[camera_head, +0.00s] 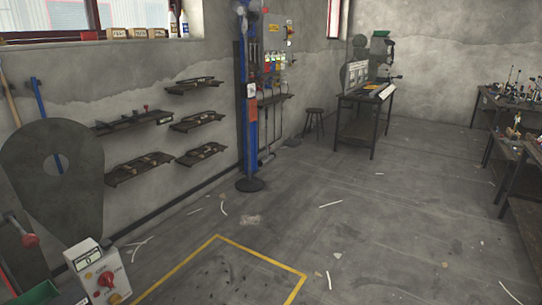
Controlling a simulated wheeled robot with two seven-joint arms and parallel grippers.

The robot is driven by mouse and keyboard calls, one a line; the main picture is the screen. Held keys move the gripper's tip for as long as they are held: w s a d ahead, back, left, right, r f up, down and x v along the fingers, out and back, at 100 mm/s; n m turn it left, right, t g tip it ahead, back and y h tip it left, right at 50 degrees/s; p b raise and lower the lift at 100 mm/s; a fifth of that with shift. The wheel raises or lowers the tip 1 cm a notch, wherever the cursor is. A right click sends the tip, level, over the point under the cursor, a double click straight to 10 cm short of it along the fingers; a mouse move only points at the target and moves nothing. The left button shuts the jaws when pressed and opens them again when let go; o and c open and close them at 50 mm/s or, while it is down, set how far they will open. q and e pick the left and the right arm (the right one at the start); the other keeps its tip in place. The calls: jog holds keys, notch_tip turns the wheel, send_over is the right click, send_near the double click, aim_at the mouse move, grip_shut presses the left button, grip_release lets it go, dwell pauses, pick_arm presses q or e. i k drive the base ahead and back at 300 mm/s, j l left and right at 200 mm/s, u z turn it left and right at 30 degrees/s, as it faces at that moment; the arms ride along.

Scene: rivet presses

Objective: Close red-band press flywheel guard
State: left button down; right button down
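A large dark grey teardrop-shaped plate (76,195) with a round hole stands at the left edge, and it looks like a press flywheel guard. I cannot tell whether it is open or closed. The rest of this machine is cut off by the picture's edge. No clear red band shows on it. Neither of my grippers is in view.
A yellow floor line (180,268) and scattered scraps lie on open concrete floor. Wall shelves (135,121) hold tools. A dark workbench (360,120) is farther back, and cluttered benches (520,143) line the right.

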aim_at(69, 205)
jog(key=i+l, duration=0.15)
jog(key=i, duration=0.75)
jog(key=i+l, duration=0.2)
jog(key=i, duration=0.7)
jog(key=i+j+u, duration=0.2)
jog(key=i+u, duration=0.95)
jog(key=u, duration=0.15)
jog(key=i+l+u, duration=0.2)
jog(key=i+u, duration=0.25)
jog(key=k, duration=0.05)
